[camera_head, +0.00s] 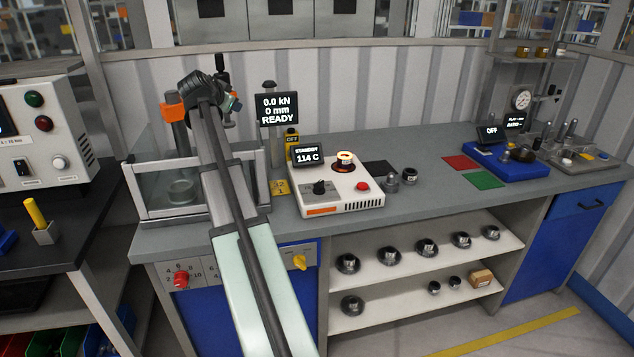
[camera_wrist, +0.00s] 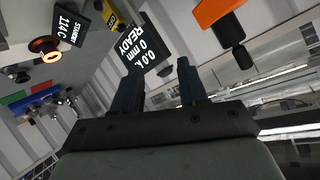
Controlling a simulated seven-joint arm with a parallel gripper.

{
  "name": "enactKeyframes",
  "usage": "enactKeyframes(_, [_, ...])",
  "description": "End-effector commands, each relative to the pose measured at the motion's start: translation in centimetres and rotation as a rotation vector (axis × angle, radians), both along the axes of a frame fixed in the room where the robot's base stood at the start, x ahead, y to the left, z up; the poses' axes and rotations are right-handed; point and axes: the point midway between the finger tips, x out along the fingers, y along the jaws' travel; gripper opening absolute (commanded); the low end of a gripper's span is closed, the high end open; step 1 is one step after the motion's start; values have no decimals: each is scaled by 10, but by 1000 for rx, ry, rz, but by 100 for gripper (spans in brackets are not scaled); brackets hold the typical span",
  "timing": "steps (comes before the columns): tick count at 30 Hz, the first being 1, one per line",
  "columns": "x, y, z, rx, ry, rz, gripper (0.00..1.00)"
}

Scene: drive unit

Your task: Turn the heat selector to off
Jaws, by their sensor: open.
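The white heater unit (camera_head: 345,206) stands on the bench, with a black selector knob (camera_head: 319,187) on its top at the left front. The knob's pointer position is too small to read. Its display (camera_head: 306,156) reads STANDBY 114 C, and a ring (camera_head: 345,157) glows on top. In the wrist view the same display (camera_wrist: 70,28) and glowing ring (camera_wrist: 51,57) show at upper left; I cannot make out the knob there. My gripper (camera_wrist: 157,88) is open and empty, its two dark fingers apart. It is up and left of the heater unit, touching none of it.
A black screen (camera_head: 277,109) reading 0.0 kN, 0 mm, READY stands behind the heater unit. A clear-walled box (camera_head: 165,200) is left of my arm. A red button (camera_head: 362,186) is on the heater. Yellow (camera_head: 299,262) and red (camera_head: 181,279) knobs are on the bench front.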

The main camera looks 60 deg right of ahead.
Motion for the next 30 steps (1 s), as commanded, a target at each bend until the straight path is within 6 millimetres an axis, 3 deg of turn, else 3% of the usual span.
enactKeyframes(1, [-27, -14, -13, 42, 44, -30, 43])
enactKeyframes(6, [-107, -41, -55, 216, 199, -88, 43])
enactKeyframes(12, [-189, -50, -94, 431, 343, -98, 43])
enactKeyframes(15, [-218, -49, -106, 516, 390, -90, 43])
enactKeyframes(21, [-246, -45, -117, 604, 436, -69, 43])
enactKeyframes(30, [-249, -53, -138, 616, 441, -65, 43])
